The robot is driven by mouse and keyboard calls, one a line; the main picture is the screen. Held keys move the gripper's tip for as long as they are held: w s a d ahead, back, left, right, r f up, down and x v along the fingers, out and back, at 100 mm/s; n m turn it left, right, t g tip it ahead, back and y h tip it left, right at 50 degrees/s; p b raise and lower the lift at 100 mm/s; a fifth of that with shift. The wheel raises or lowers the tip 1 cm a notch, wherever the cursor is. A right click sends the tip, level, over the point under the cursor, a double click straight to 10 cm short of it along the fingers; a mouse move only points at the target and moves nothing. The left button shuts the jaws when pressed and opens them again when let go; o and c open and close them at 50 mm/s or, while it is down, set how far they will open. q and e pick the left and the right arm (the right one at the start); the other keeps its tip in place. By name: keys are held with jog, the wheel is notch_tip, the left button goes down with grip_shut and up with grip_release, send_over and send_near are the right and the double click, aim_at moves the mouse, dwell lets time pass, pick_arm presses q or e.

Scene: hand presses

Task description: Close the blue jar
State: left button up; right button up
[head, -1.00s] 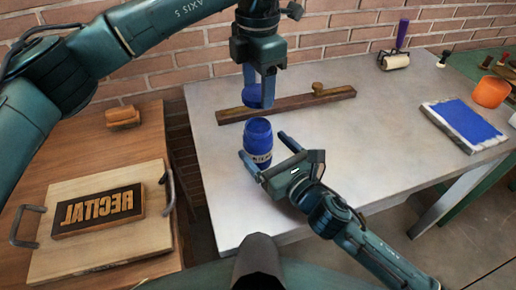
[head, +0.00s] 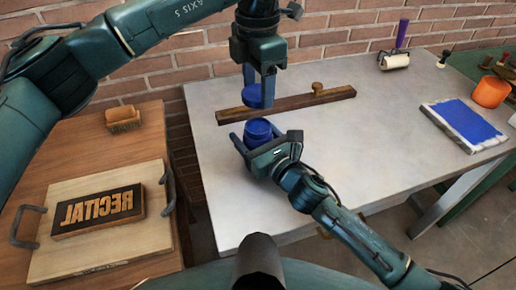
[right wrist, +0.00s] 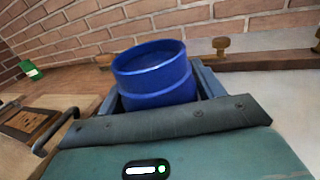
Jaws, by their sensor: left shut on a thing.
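The blue jar (head: 257,129) stands on the grey table, its round top uncovered. It shows large in the right wrist view (right wrist: 157,85). My right gripper (head: 257,136) is open around the jar, with one finger on each side; small gaps seem to remain. Its body hides the jar's lower part and label. My left gripper (head: 258,88) points down and is shut on the blue lid (head: 257,98). The lid hangs above and slightly behind the jar in the head view, apart from it.
A wooden bar (head: 318,102) with a knob lies behind the jar. A blue pad (head: 465,122), an orange cup (head: 491,92) and a roller (head: 394,62) are to the right. A stamp block (head: 98,211) lies on a board at left. The table's middle is clear.

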jog(key=c, duration=1)
pick_arm(q)
send_over(258, 128)
jog(key=shift+f, duration=2.55)
jog(key=shift+f, duration=0.1)
jog(key=shift+f, duration=0.75)
jog(key=shift+f, duration=0.6)
